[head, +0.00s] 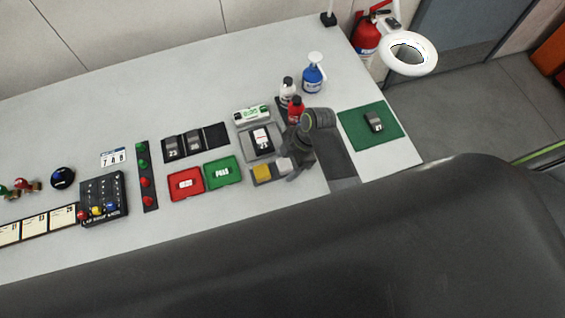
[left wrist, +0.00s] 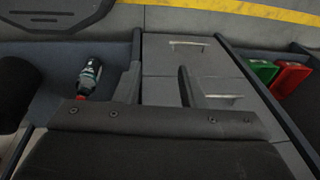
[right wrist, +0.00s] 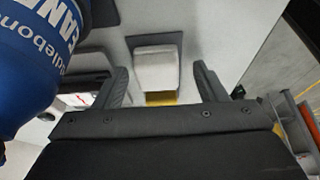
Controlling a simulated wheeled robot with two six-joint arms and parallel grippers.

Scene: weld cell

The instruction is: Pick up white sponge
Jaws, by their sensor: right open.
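The white sponge (head: 283,164) sits on a small dark tray beside a yellow sponge (head: 262,172). In the right wrist view the white sponge (right wrist: 157,68) shows between the fingers of my right gripper (right wrist: 160,70), with part of the yellow sponge (right wrist: 160,98) below it. The right gripper is open, and its fingers look apart from the sponge. In the head view my right gripper (head: 298,166) is over the tray's right end and partly hides it. My left gripper (left wrist: 158,70) is open and empty, away from the table, above a floor area with drawers.
A blue spray bottle (head: 313,77), a white bottle (head: 287,90) and a red bottle (head: 295,108) stand behind my right arm. The blue bottle (right wrist: 40,60) looms close at left in the right wrist view. A green mat (head: 360,115) lies right. Red (head: 186,184) and green (head: 223,172) trays lie left.

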